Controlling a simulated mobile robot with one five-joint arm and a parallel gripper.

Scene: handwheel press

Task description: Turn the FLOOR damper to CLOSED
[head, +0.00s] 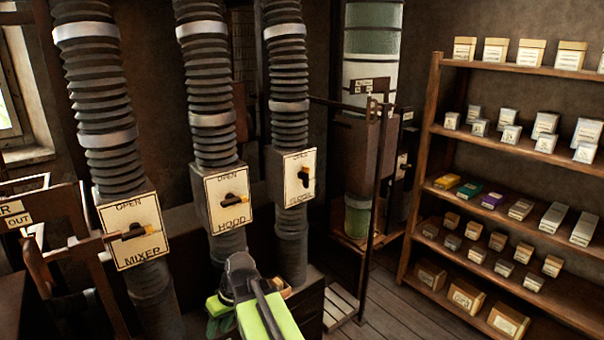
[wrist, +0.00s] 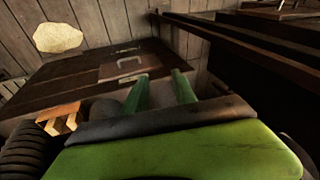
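Three damper plates hang on ribbed ducts in the head view. The right one (head: 299,177) has "OPEN" along its top; its lower lettering is too small to read surely, and the other two read MIXER and HOOD. Its small black lever (head: 304,176) stands roughly upright, with a yellow-orange mark at its upper end. My gripper (wrist: 161,88) shows two green fingers apart with nothing between them in the wrist view. In the head view it is low in front, below the HOOD and right plates, apart from them. No damper plate shows in the wrist view.
The HOOD plate (head: 228,199) and MIXER plate (head: 133,230) stand to the left, their levers roughly sideways. A dark upright post (head: 372,200) and a green-and-white column (head: 372,50) stand right of the dampers. A shelf of boxes (head: 437,130) fills the right. Plank floor (head: 390,300) lies between.

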